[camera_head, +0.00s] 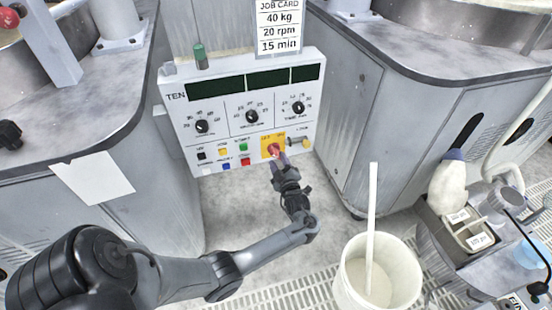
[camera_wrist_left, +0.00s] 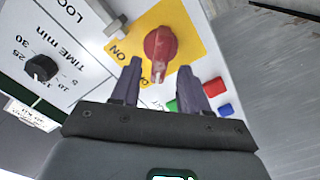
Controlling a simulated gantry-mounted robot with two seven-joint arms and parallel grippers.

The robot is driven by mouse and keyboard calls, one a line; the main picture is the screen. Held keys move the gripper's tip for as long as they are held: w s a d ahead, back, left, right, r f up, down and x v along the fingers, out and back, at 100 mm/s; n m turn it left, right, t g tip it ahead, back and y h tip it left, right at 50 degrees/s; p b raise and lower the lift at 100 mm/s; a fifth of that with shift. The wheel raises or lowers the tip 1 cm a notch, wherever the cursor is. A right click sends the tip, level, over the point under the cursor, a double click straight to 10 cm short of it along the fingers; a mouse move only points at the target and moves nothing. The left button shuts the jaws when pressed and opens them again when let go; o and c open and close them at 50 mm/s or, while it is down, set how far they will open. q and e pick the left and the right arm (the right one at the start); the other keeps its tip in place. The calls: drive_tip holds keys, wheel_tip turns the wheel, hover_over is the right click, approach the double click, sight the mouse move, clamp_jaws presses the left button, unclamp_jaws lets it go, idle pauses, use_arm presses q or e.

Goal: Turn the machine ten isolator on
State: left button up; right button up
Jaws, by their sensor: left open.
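The machine ten control panel (camera_head: 232,112), a white box marked TEN, stands between two grey machines. Its isolator is a red rotary knob (camera_head: 274,150) on a yellow plate (camera_head: 265,142) at the lower right of the panel. In the left wrist view the red knob (camera_wrist_left: 160,45) shows large on the yellow plate (camera_wrist_left: 183,20), with ON legible on one side. A second label is partly hidden by a finger. My left gripper (camera_wrist_left: 158,76) is open, and the knob's white-marked end lies between its fingertips in the picture. I cannot tell whether they touch. My right gripper is not in view.
Black dials (camera_head: 252,116) and several coloured buttons (camera_head: 223,152) are on the same panel. A metal lock bar (camera_head: 298,142) sticks out right of the isolator. A white bucket (camera_head: 350,292) with an upright stick stands on the floor in front. Grey machine cabinets flank both sides.

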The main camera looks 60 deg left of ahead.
sight(277, 157)
use_arm(q)
drive_tip(key=shift+b+x, duration=0.45)
drive_tip(key=shift+x, duration=1.35)
clamp_jaws()
